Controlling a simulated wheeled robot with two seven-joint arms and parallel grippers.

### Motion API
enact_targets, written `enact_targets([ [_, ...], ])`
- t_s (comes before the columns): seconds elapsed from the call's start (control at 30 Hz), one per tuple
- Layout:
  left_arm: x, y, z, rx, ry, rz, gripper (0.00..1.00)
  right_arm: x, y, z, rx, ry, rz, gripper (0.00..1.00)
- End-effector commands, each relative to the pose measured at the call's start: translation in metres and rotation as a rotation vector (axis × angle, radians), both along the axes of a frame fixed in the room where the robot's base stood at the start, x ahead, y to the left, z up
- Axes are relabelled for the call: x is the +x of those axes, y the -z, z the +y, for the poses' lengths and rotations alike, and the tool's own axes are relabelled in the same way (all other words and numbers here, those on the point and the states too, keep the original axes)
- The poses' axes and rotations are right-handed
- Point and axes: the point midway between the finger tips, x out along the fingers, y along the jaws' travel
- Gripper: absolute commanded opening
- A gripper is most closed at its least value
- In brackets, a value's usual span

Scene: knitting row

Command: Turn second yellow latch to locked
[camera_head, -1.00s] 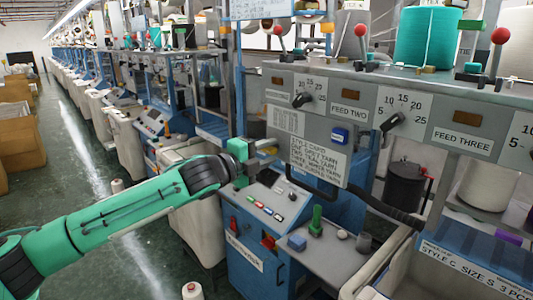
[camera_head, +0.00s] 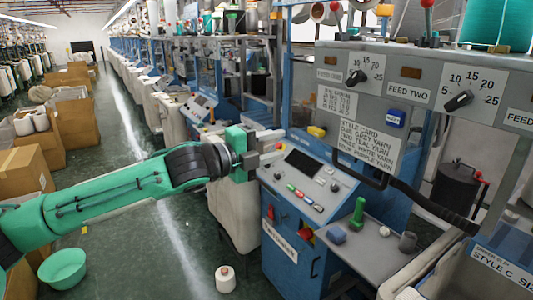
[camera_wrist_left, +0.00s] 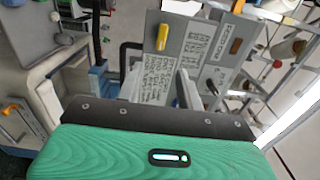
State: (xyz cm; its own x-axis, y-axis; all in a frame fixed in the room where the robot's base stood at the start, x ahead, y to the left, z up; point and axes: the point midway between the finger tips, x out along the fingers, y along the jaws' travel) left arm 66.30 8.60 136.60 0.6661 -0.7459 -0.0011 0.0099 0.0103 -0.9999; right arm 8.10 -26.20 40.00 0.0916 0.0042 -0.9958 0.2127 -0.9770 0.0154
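A yellow latch (camera_head: 317,131) sits at the lower left edge of the grey feed panel (camera_head: 410,105). In the left wrist view a yellow latch (camera_wrist_left: 162,37) shows as a short lever on a grey plate. A smaller orange-yellow lever (camera_wrist_left: 11,108) shows at that view's left edge. I cannot tell which is the second latch, or read a locked mark. My left gripper (camera_head: 272,146) is just left of and below the panel's latch in the head view, apart from it. Its two grey fingers look spread with nothing between them. My right gripper is not in view.
A blue control box (camera_head: 308,185) with buttons stands below the gripper. A black hose (camera_head: 425,205) and handle run under the panel. A yarn cone (camera_head: 225,279) and a green bowl (camera_head: 63,267) are on the floor. The aisle (camera_head: 150,215) is open; boxes (camera_head: 75,130) line its left.

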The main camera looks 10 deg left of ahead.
Motion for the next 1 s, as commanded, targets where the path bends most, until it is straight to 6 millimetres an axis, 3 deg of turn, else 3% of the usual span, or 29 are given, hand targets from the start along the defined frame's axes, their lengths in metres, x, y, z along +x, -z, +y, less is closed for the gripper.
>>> enact_targets([
  [0.3, -0.012, 0.0, 0.013, 0.001, 0.0, -0.001, 0.37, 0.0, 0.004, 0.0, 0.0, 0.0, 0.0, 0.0],
  [0.67, -0.004, 0.007, 0.013, -0.015, -0.01, 0.016, 0.37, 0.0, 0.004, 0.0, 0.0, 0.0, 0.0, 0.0],
  [0.83, 0.036, 0.045, 0.02, -0.099, -0.068, 0.106, 0.37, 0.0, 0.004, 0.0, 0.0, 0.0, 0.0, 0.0],
  [1.0, 0.085, 0.116, 0.038, -0.217, -0.171, 0.247, 0.37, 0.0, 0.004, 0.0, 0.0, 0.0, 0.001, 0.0],
])
